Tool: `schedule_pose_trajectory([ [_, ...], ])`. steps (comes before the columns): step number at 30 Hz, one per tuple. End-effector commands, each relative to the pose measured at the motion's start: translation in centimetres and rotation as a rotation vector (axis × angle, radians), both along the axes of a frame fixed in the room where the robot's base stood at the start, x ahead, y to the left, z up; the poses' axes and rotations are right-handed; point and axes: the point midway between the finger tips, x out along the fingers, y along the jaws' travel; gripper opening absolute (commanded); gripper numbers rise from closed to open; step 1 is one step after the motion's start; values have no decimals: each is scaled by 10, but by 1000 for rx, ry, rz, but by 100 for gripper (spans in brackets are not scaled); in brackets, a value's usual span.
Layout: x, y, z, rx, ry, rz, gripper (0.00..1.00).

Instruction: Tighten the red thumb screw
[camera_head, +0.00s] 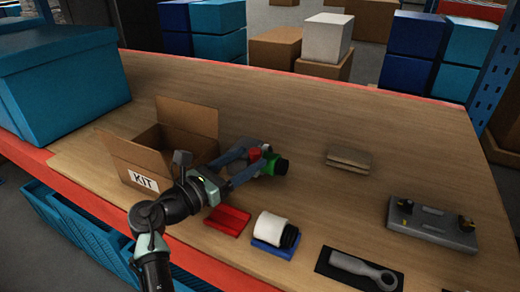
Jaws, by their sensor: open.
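A small red part (254,154), which looks like the red thumb screw, shows on the wooden table near the middle of the head view. It sits against a dark and green part (277,165). My gripper (259,159) reaches in from the left with its jaws apart, one finger on either side of the red part as seen here. I cannot tell whether the fingers touch it. The fingers hide some of the red part and much of what carries it.
An open cardboard box marked KIT (145,182) stands close to the left of my gripper. A red block (228,221), a white and black cylinder on a blue base (275,232), a grey wrench (362,269) and a grey fixture (432,223) lie nearby.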

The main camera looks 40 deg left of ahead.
Motion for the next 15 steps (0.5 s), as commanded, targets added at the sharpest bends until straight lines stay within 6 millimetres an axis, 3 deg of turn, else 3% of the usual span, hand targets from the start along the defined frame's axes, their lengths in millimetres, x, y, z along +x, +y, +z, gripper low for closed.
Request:
schedule_pose_trajectory([
  [6, -45, 3, 0, 0, 1, 2, 64],
  [15, -67, 4, 0, 0, 0, -1, 64],
])
